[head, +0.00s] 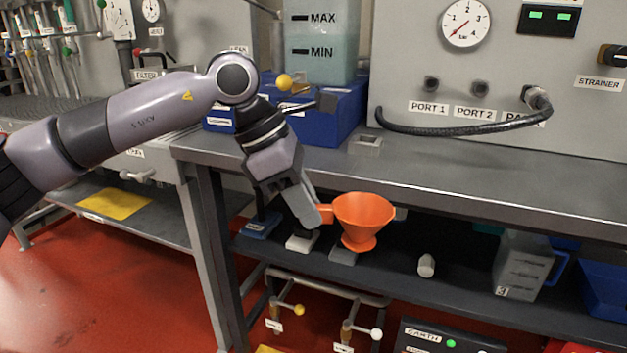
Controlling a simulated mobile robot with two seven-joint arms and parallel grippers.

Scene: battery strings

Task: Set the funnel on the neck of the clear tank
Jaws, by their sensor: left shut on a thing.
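An orange funnel (364,214) is in the middle of the head view, wide mouth up and roughly upright. My left gripper (322,213) is shut on the tab at the funnel's left side. It holds the funnel in front of the bench's front edge, below the benchtop level in the picture. A clear tank (322,40) with MAX and MIN marks and pale green liquid stands at the back of the bench, in or behind a blue bin. Its top and neck are outside the view. My right gripper is not in view.
The grey benchtop (480,175) is mostly clear. A blue bin (345,113) stands below the tank. A panel (590,115) with a gauge, ports and a black hose (455,130) rises behind. The lower shelf (395,270) holds a jug (522,265) and small items.

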